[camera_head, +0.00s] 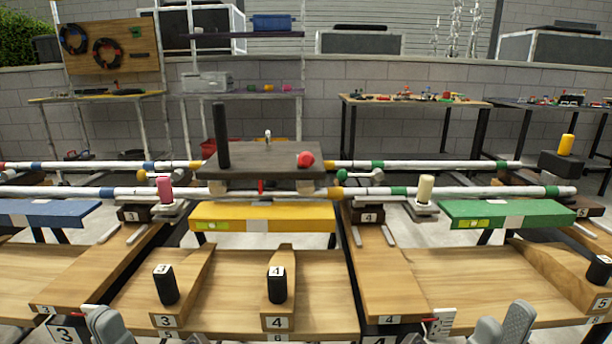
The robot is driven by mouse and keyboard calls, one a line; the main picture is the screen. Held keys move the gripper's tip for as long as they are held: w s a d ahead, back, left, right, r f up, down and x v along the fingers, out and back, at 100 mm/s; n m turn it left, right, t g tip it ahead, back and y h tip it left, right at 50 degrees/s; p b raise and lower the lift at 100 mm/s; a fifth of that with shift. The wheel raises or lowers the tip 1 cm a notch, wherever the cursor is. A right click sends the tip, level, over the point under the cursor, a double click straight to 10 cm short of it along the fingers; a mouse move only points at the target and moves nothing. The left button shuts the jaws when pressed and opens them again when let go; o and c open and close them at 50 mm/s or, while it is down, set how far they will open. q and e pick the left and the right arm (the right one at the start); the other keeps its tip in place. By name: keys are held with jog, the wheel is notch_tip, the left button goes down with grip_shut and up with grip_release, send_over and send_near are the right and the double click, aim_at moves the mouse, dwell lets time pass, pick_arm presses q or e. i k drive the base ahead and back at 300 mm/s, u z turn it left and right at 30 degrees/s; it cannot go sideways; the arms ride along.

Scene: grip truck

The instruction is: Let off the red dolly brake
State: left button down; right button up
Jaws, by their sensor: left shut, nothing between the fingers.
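A dark dolly platform (262,150) sits across the white rails in the middle of the head view. A red ball-shaped knob (305,159) sits on its right side. A thin red piece (261,187) shows under its front edge, too small to make out. A black post (220,135) stands upright at the platform's left. My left gripper (108,325) shows as grey parts at the bottom left edge, shut and empty, well short of the dolly. My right gripper (505,325) shows as grey parts at the bottom right. Its fingertips cannot be made out.
White rails (270,192) with coloured bands run across. A yellow beam (263,211) lies in front, between blue (45,207) and green (507,208) ones. Black cylinders (165,285) stand on numbered wooden slats nearer me. A pink block (165,189) and a cream block (425,189) stand by the front rail.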

aim_at(306, 159)
jog(key=u, duration=0.1)
jog(key=k, duration=0.75)
jog(key=u, duration=1.1)
jog(key=k, duration=1.1)
jog(key=u, duration=1.1)
jog(key=i, duration=1.35)
jog(key=z, duration=1.05)
jog(key=i, duration=0.5)
jog(key=z, duration=0.6)
